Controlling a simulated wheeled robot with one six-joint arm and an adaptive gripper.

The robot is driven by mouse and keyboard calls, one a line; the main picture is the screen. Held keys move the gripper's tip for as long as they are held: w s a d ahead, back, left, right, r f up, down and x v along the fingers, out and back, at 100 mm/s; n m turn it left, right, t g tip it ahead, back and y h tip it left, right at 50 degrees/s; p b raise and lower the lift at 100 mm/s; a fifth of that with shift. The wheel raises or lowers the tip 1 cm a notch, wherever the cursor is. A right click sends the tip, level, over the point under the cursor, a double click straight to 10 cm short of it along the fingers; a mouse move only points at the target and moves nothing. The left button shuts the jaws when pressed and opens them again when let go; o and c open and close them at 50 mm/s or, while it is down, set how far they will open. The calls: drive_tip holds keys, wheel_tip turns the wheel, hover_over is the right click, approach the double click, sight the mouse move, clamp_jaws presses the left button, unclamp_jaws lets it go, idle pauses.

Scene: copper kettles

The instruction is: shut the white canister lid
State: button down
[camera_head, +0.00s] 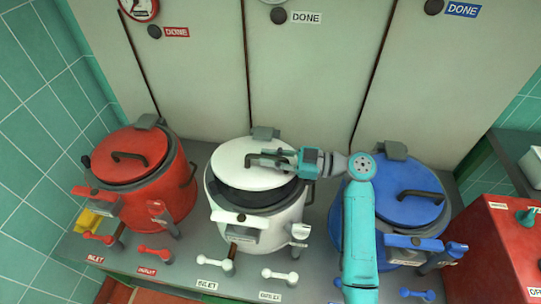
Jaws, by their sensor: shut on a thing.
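The white canister (262,225) stands in the middle of the counter. Its round white lid (237,160) is tilted, raised at the front, with a dark gap (255,197) between the lid and the rim. The hinge (265,133) is at the back. My gripper (270,158) reaches in from the right and is shut on the lid's handle (254,158) on top of the lid. My teal arm comes up from the lower right, across the blue canister.
A red canister (150,197) stands left and a blue canister (405,190) right, both with lids down. INLET and OUTLET levers (217,264) line the counter front. Panels with DONE buttons (278,15) stand behind. A red box (505,245) is at the right.

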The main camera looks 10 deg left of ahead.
drive_tip(key=c, duration=1.1)
unclamp_jaws()
drive_tip(key=shift+c, duration=0.2)
wheel_tip(320, 180, up, 10)
